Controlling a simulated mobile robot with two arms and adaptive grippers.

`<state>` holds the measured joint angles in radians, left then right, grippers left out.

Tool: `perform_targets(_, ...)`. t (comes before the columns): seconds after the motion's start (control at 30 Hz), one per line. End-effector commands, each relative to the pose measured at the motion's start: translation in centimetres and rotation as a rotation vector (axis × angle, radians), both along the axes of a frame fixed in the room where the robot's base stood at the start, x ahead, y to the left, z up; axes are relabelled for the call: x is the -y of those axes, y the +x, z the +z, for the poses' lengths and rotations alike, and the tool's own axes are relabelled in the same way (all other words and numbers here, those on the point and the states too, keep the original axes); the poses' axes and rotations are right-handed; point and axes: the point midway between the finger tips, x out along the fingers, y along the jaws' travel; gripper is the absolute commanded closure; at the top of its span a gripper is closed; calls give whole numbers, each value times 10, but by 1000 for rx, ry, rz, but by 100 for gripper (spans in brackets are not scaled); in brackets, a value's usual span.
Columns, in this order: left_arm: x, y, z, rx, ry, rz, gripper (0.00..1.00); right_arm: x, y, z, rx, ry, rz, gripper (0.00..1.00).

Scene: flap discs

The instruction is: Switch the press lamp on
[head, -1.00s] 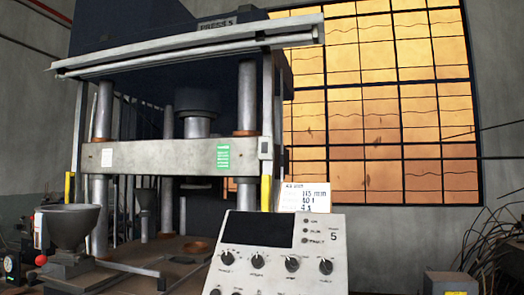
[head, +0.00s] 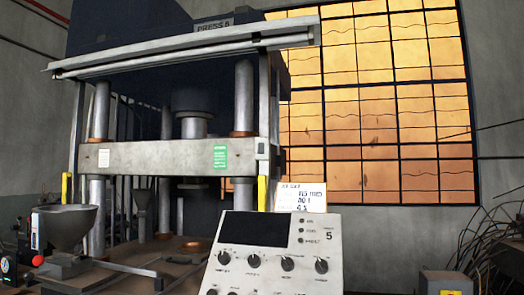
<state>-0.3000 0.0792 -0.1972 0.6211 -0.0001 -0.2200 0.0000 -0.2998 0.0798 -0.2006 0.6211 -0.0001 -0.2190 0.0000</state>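The press (head: 150,157) stands at the left and centre, a dark blue upper body on steel columns with a pale crossbeam. A long pale lamp bar (head: 160,57) runs along its upper front edge; I see no clear glow from it. A small grey box (head: 262,147) sits on the right front post, above a yellow strip; it may be a switch, but its state is too small to read. Neither of my grippers is in view.
A control panel (head: 265,262) with a dark screen and several black knobs stands in front. A written card (head: 304,195) is behind it. A grey funnel (head: 66,222) stands at left, a small grey box (head: 447,283) at lower right, near tangled rods (head: 490,240).

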Motion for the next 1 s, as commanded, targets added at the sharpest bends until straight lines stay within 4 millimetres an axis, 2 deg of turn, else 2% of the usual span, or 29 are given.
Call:
perform_targets(0.27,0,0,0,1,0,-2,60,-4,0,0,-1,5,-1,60)
perform_targets(0.5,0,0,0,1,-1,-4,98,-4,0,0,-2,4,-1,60)
perform_targets(0.53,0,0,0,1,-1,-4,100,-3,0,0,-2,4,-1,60)
perform_targets(1.0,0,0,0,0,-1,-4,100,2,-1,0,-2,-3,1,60)
